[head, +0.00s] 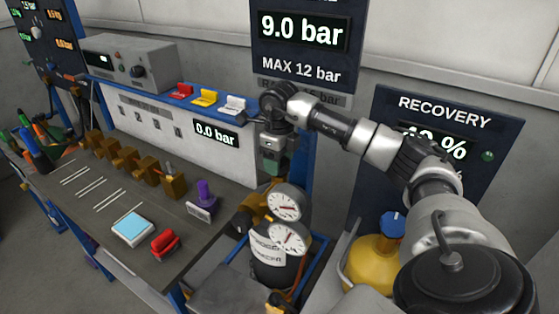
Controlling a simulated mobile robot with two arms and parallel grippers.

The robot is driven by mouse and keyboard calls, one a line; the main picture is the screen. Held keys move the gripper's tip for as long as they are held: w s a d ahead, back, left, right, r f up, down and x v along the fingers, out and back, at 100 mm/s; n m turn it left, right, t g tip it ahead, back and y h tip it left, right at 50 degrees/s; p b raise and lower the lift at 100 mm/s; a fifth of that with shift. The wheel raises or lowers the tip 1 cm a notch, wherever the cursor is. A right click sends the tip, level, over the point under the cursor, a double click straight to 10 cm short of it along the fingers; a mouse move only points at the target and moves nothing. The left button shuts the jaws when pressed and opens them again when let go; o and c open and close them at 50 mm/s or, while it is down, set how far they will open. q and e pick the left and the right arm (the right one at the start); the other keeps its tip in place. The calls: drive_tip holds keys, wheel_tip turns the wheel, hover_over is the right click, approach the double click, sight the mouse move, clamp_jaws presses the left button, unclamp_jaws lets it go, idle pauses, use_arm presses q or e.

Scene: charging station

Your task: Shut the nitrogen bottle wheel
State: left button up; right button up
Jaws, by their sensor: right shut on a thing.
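The nitrogen bottle (272,268) stands in a blue-framed stand at the lower middle, dark with a white label. Two round white gauges (287,222) sit at its front, one above the other. My right arm reaches in from the right and bends down above the bottle. My right gripper (270,172) points down at the bottle's top, just above the gauges, and is shut on the bottle wheel. The wheel itself is hidden by the gripper and the brass fittings. My left gripper is out of view.
The workbench (100,225) at left holds brass valves, a purple-handled part, a blue-topped scale (132,229) and a red clamp (165,243). A blue-framed panel (150,120) with coloured levers stands behind. A yellow recovery cylinder (372,262) stands right of the bottle, close under my arm.

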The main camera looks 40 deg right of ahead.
drive_tip(key=m, duration=0.4)
drive_tip(key=shift+m, duration=0.3)
drive_tip(key=m, duration=0.4)
drive_tip(key=shift+r, duration=0.1)
drive_tip(key=shift+d+m, duration=0.1)
drive_tip(key=shift+m, duration=0.3)
drive_tip(key=o, duration=0.9)
drive_tip(key=shift+r+b, duration=0.65)
drive_tip(key=shift+r, duration=4.7)
